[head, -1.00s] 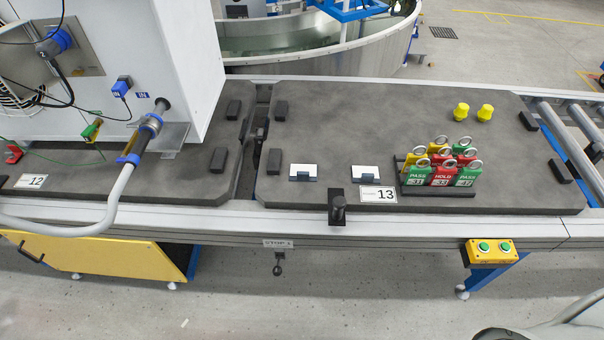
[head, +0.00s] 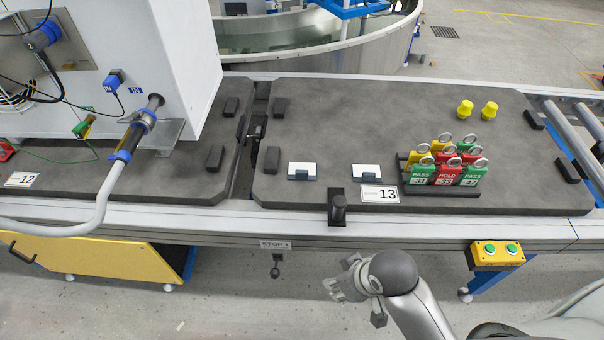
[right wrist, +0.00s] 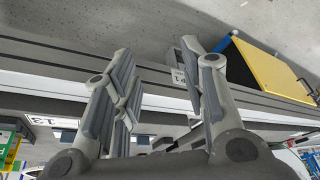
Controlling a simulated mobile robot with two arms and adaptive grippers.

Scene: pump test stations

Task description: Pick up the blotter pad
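I cannot tell for certain which thing is the blotter pad. Two small white pads, each with a dark blue-grey block at its front edge, lie on the dark pallet (head: 380,120): a left one (head: 302,169) and a right one (head: 366,171), beside the label 13. My right gripper (head: 346,282) is in front of the conveyor rail, below and apart from the pads. In the right wrist view its fingers (right wrist: 155,55) are spread with nothing between them. My left gripper is not in view.
A tag rack (head: 440,190) with several coloured ringed tags stands right of the pads. A black post (head: 338,207) stands at the front rail. A white cabinet (head: 185,60) with a hose is at left. The pallet's middle is clear.

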